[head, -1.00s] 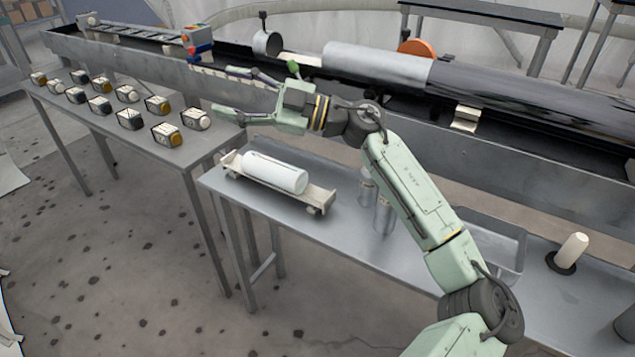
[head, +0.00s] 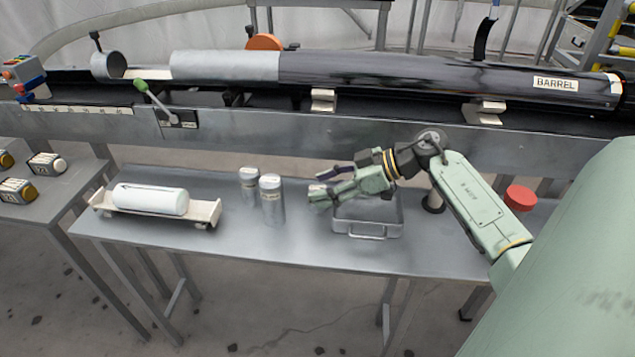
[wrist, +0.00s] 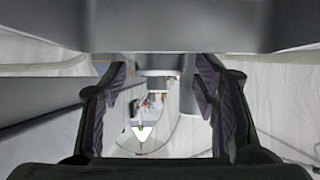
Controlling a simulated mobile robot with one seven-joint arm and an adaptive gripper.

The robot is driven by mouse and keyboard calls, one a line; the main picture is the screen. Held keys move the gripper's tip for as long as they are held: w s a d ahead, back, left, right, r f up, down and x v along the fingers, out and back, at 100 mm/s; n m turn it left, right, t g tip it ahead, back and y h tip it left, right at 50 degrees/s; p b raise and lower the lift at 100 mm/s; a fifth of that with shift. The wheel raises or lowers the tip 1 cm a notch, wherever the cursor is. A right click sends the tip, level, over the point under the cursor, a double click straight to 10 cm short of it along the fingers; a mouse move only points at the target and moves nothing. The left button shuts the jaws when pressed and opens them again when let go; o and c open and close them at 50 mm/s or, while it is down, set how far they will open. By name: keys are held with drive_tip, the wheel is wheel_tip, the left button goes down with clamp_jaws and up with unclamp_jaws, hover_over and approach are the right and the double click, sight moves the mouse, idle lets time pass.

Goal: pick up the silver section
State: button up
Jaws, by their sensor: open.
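Two upright silver canisters stand on the metal table in the head view: one in front (head: 271,203) and one behind to its left (head: 248,184). A silver-grey cylinder (head: 225,66) also forms the left part of the long barrel above; which of these is the silver section I cannot tell. My gripper (head: 322,185) is open and empty, to the right of the front canister, pointing left with a gap between. In the wrist view its purple-padded fingers (wrist: 160,95) are spread apart.
A white cylinder (head: 150,199) lies on a wheeled cradle (head: 205,212) at the table's left. A metal tray (head: 367,228) is below and beside my gripper. A dark trough with the black barrel (head: 430,75) runs behind. A red-topped object (head: 520,196) stands at right. The table's front is clear.

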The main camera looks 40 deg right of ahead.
sight(304, 206)
drive_tip(key=p+x, duration=0.1)
drive_tip(key=x, duration=0.4)
drive_tip(key=shift+w+a+f, duration=0.15)
drive_tip(key=shift+a+f, duration=0.05)
drive_tip(key=shift+f, duration=0.1)
clamp_jaws()
idle(0.5)
